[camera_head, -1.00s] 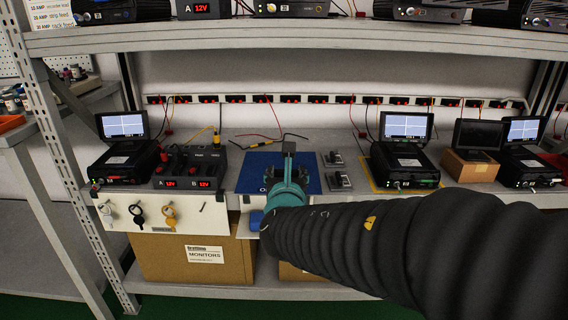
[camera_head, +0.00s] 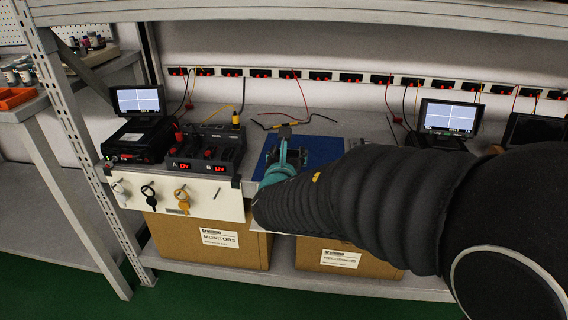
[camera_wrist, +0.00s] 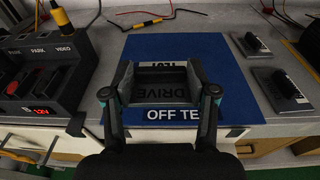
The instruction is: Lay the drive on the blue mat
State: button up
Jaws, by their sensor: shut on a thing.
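My gripper (camera_wrist: 160,95) is shut on the drive (camera_wrist: 163,91), a dark grey block with "DRIVE" in dark letters and a white label at its far edge. The drive is between the two fingers, over the blue mat (camera_wrist: 225,62); I cannot tell whether it touches the mat. The mat lies flat on the bench and bears an "OFF TE..." label, partly covered by a finger. In the head view my gripper (camera_head: 287,152) is over the mat (camera_head: 325,146), and my arm hides the mat's right part.
Left of the mat stands a dark power unit (camera_head: 205,150) with red displays. Right of it lie small dark parts on grey plates (camera_wrist: 280,88). Loose wires (camera_head: 290,122) lie behind the mat. A monitor (camera_head: 447,117) stands farther right. Cardboard boxes (camera_head: 208,240) sit below.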

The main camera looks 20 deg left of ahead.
jog(key=a+f, duration=0.1)
jog(key=w+a+f, duration=0.1)
jog(key=a, duration=0.1)
jog(key=shift+a, duration=0.15)
jog(key=shift+f, duration=2)
jog(key=shift+f, duration=0.2)
jog(key=o, duration=1.2)
jog(key=shift+r, duration=0.1)
